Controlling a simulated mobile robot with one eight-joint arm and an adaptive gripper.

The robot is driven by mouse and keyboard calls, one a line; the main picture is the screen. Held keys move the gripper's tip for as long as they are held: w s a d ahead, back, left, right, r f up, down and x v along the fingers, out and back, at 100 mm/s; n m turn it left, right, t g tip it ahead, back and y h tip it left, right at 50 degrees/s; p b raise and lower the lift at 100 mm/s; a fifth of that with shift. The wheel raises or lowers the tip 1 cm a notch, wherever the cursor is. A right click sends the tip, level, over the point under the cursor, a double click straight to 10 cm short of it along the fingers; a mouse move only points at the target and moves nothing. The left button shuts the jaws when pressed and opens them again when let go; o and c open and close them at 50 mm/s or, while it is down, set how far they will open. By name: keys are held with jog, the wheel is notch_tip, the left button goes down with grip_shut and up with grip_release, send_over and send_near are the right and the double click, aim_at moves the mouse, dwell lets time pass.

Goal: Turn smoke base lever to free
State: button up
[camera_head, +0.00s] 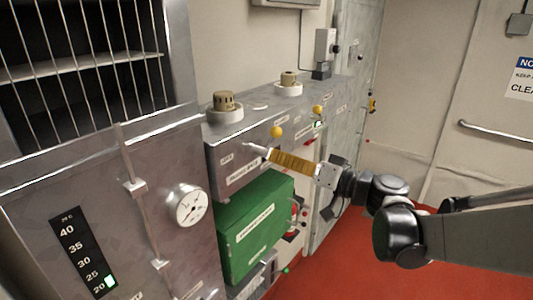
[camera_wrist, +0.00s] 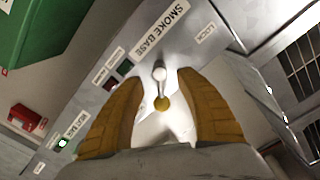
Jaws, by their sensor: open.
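The smoke base lever shows in the wrist view as a short rod with a pale pivot and a yellow ball knob (camera_wrist: 162,103), beneath the "SMOKE BASE" label (camera_wrist: 160,29). A "LOCK" label (camera_wrist: 206,33) lies to its right. A small label to its left is too blurred to read. My gripper (camera_wrist: 160,82) is open, with one yellow finger on each side of the lever; I cannot tell whether either touches it. In the head view my gripper (camera_head: 270,155) is at the front face of the grey cabinet (camera_head: 225,160), and its fingers hide the knob.
A green box (camera_head: 255,230) sits below the gripper. Two yellow knobs (camera_head: 277,131) (camera_head: 318,109) stick out nearby on the cabinet. Smoke detectors (camera_head: 225,103) (camera_head: 289,80) stand on its top. A barred rack (camera_head: 85,60) and a gauge (camera_head: 190,205) are at left. Red floor (camera_head: 340,275) is clear at right.

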jog(key=v, duration=0.6)
jog(key=shift+s+d, duration=0.1)
